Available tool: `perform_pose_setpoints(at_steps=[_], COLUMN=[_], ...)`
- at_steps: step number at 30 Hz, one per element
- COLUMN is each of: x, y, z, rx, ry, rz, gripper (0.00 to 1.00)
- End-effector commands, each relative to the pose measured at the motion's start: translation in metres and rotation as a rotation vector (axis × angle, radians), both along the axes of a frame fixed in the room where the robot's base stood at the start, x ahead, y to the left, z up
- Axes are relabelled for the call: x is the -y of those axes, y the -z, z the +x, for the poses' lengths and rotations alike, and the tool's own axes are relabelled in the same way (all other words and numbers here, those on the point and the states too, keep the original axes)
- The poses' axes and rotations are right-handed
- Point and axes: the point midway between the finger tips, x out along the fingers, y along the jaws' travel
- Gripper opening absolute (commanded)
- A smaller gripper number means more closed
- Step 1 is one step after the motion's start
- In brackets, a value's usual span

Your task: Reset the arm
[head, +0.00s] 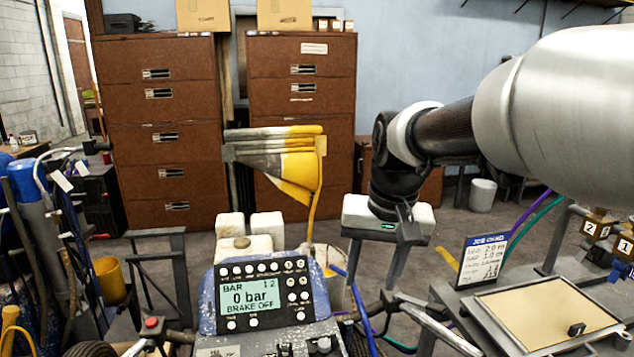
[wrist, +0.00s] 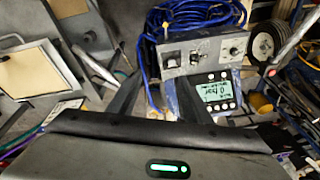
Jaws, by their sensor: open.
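My gripper (head: 388,265) hangs at the end of my arm, which reaches in from the upper right in the head view. It is open and nothing shows between its fingers. A green light shows on its pale body. In the wrist view my gripper (wrist: 157,92) has its two dark fingers apart, above the machine. The line striper's control panel (head: 262,293) stands to the left of and below it, with a screen reading "0 bar" and "BRAKE OFF". The panel also shows in the wrist view (wrist: 213,92).
A job card (head: 482,262) and a shallow tray (head: 575,345) are at the right. Blue hoses (wrist: 195,20) lie coiled by a grey switch box (wrist: 200,55). Brown cabinets (head: 165,110) and a yellow-grey cloth (head: 285,160) are behind.

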Motion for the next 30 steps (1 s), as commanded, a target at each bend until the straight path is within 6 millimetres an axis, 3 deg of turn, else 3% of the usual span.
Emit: perform_pose_setpoints(at_steps=[1,6,15,19,21,30], x=[0.009,0.026,0.042,0.047,0.046,0.046], y=[-0.01,-0.017,-0.003,0.007,-0.023,-0.089], z=[-0.023,-0.084,-0.149,-0.169,-0.166,-0.165], rx=[0.037,0.132,0.237,0.273,0.267,0.266], ry=[-0.007,-0.042,-0.077,-0.087,-0.088,-0.088], rz=[0.0,-0.023,-0.079,-0.106,-0.103,-0.101], gripper=[0.45,0.45,0.45,0.45,0.45,0.45])
